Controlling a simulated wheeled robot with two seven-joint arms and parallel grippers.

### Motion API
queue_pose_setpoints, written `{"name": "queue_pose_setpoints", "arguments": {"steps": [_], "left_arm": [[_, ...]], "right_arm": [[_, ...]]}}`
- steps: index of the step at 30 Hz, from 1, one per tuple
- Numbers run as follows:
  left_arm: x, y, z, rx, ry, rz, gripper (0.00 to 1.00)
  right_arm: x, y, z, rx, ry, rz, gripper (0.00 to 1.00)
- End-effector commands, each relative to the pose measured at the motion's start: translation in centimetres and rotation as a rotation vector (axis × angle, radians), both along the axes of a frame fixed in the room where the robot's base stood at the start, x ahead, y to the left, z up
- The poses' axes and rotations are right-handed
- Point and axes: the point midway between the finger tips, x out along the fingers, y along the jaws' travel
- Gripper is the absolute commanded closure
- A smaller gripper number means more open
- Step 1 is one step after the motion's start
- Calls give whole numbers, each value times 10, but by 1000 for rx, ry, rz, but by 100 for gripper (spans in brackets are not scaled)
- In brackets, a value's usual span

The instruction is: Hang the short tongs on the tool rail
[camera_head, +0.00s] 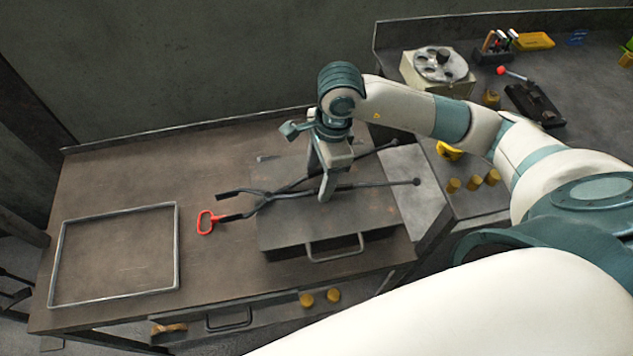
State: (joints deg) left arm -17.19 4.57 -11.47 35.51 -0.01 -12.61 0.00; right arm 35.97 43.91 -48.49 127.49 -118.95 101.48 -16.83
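Dark metal tongs (358,186) lie across a grey metal box lid on the bench. Their jaws point left past the lid's edge, and their two handles spread to the right. My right gripper (325,194) points down over the tongs, with its fingers at the handles. The fingers hide part of the handles, so I cannot tell whether they touch or grip them. My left gripper is not in view. I cannot make out a tool rail.
The grey box (280,235) has a front handle. An empty rectangular frame (178,245) lies at the left. The bench (140,170) is clear behind it. A side table with brass pieces (474,182) stands at the right.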

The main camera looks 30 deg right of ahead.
Motion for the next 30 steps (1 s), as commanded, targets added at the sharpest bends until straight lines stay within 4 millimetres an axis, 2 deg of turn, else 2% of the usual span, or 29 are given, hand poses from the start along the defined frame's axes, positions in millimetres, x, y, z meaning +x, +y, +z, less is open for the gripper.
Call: {"name": "queue_pose_setpoints", "arguments": {"steps": [1,6,7,17,30], "left_arm": [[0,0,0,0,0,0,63],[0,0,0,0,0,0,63],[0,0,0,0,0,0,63],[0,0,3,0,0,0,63],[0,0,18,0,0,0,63]], "right_arm": [[0,0,0,0,0,0,55],[0,0,0,0,0,0,96],[0,0,0,0,0,0,100],[1,0,6,1,-2,0,100],[1,0,39,1,-2,1,100]]}}
